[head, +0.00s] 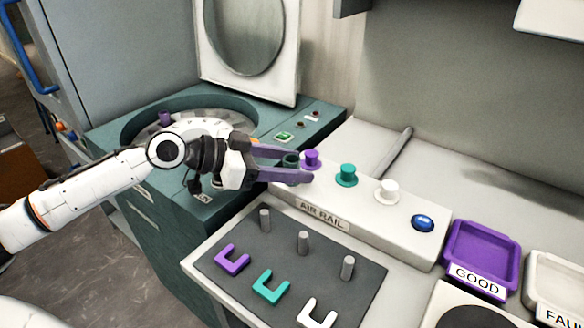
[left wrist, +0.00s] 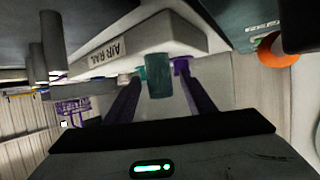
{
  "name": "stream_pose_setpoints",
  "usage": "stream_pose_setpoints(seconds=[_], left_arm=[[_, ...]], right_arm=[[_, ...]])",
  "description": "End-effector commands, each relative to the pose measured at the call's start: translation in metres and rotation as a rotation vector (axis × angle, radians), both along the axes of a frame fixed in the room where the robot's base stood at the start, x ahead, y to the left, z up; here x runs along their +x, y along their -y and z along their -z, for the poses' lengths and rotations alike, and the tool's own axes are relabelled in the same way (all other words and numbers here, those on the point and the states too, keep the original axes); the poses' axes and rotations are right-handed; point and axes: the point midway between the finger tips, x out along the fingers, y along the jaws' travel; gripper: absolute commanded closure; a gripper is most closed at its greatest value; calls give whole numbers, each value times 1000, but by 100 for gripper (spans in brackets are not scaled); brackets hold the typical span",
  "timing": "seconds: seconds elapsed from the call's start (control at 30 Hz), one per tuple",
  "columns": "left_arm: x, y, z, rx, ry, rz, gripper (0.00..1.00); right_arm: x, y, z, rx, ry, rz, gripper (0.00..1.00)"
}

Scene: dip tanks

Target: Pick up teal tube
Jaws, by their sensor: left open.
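A dark teal tube (head: 291,160) shows between the two purple fingers of my left gripper (head: 309,166) in the head view. The left wrist view also shows the teal tube (left wrist: 158,76), near the fingertips, with a gap on either side. My left gripper (left wrist: 160,85) is open, its fingers spread around the tube. What the tube rests on is hidden. My right gripper is not in view.
The AIR RAIL (head: 397,224) carries purple (head: 311,159), teal (head: 346,175) and white (head: 387,191) knobs and a blue button (head: 423,222). A dark plate (head: 345,299) with grey pegs lies in front. A round-welled teal machine (head: 180,215) stands left; a purple GOOD tray (head: 481,251) right.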

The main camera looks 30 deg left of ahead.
Motion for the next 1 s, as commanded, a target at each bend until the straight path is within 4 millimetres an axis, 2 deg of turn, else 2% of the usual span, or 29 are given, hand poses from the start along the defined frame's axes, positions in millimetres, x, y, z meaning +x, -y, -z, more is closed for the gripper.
stream_pose_setpoints(seconds=[0.13, 0.4, 0.7, 0.77, 1.0], left_arm=[[0, 0, 0, 0, 0, 0, 52], [0, -1, 0, 0, 0, -1, 96], [0, -1, -7, 0, 3, -1, 96], [0, -1, -15, 1, 5, 0, 96], [1, -1, -64, 1, 8, -1, 96]], right_arm=[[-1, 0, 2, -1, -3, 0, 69], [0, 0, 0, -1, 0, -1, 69], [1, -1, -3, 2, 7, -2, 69], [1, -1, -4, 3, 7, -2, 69], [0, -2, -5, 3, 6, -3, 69]])
